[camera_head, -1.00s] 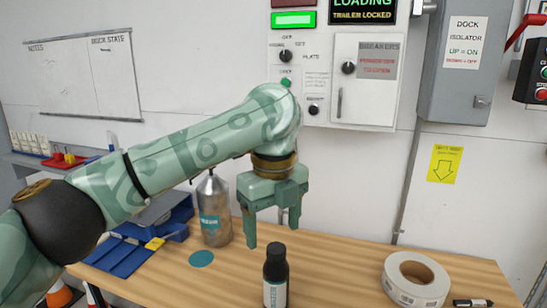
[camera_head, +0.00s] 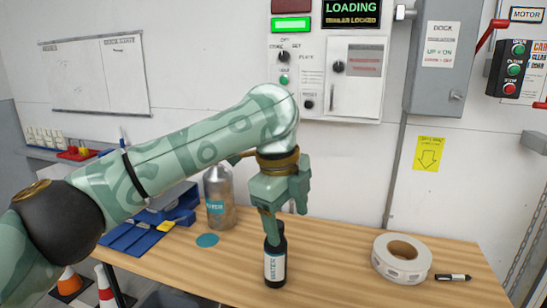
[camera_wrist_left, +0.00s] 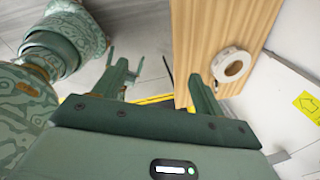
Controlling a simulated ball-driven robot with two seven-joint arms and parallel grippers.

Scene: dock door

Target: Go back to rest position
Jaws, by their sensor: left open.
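My left gripper (camera_head: 286,222) hangs over the workbench (camera_head: 335,262) in the head view, open and empty. One finger overlaps the top of a dark bottle with a white label (camera_head: 275,265), which stands upright; I cannot tell whether they touch. In the left wrist view the fingers of the left gripper (camera_wrist_left: 160,82) are apart with nothing between them, and the bottle does not show. Green arm parts of mine show at the left there, with thin prongs beside the left finger; I cannot tell whether these are my right gripper.
A white tape roll (camera_head: 400,258) and a black marker (camera_head: 453,277) lie on the right of the bench.

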